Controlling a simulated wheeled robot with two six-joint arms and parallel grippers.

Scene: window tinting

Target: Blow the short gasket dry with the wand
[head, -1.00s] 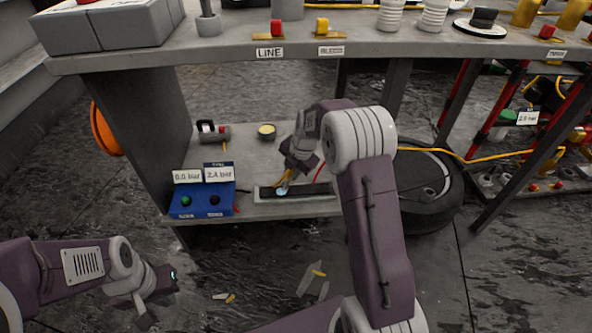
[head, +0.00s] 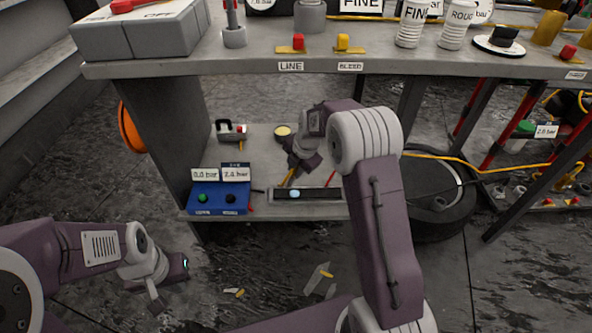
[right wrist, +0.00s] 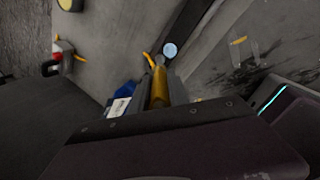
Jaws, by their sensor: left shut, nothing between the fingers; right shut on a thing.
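A dark strip, seemingly the short gasket (head: 318,193), lies in a shallow pale tray at the front of the lower shelf. A pale-blue round spot (head: 294,194) shows over its left part; it also shows in the right wrist view (right wrist: 170,50). My right gripper (head: 293,176) is shut on the yellow wand (right wrist: 159,86), just behind the tray. The wand's tip is near the spot and appears apart from the strip. The gripper hides part of the shelf behind it. My left gripper (head: 170,284) is shut and empty, low at the left over the floor.
A blue box (head: 220,199) with two bar readouts stands left of the tray. The upper bench (head: 200,68) overhangs the shelf. A black round hub (head: 440,195) stands right.

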